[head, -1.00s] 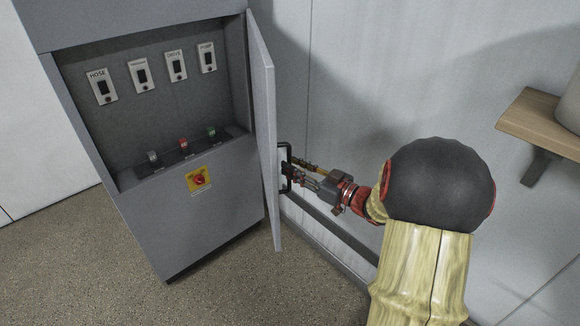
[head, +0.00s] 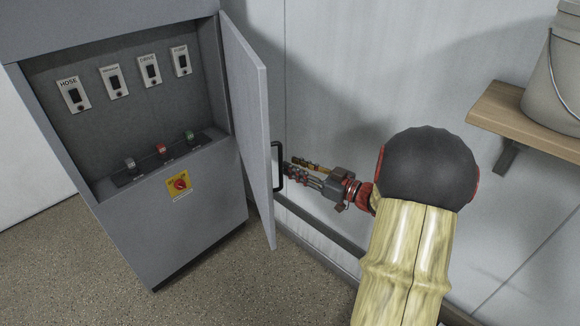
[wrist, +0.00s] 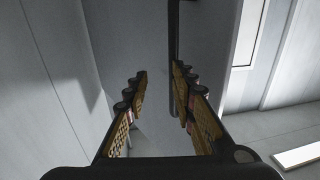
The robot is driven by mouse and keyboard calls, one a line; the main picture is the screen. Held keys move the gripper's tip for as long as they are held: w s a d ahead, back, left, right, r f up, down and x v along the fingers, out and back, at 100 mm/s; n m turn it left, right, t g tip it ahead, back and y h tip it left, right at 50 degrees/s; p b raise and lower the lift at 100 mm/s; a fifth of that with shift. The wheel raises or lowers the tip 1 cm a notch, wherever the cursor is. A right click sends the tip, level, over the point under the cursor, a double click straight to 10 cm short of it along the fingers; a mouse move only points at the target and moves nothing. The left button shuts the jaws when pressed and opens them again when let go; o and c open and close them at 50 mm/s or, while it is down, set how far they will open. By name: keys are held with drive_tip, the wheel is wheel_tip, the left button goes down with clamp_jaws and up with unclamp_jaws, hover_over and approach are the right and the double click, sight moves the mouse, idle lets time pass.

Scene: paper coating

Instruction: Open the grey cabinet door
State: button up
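The grey cabinet (head: 195,228) stands on the left in the head view, its front recess exposed. Its grey door (head: 250,125) is hinged on the recess's right side and stands swung wide open, seen nearly edge-on. A dark bar handle (head: 280,166) is on the door's outer face; it also shows as a dark vertical bar in the wrist view (wrist: 173,45). My gripper (head: 292,167) is just right of the handle, fingers pointing at it. In the wrist view the fingers (wrist: 158,72) are apart with nothing held between them; the handle lies beyond, near the right fingertip.
Inside the recess are several labelled switches (head: 150,71) and coloured knobs on a ledge. A red rotary switch (head: 180,184) is on the cabinet front. A wall is close behind my arm. A wooden shelf (head: 490,108) with a bucket (head: 552,85) is at right. Floor before the cabinet is clear.

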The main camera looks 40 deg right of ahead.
drive_tip(key=shift+s+d, duration=0.25)
drive_tip(key=shift+d, duration=0.1)
drive_tip(key=shift+p, duration=0.3)
drive_tip(key=shift+c, duration=0.4)
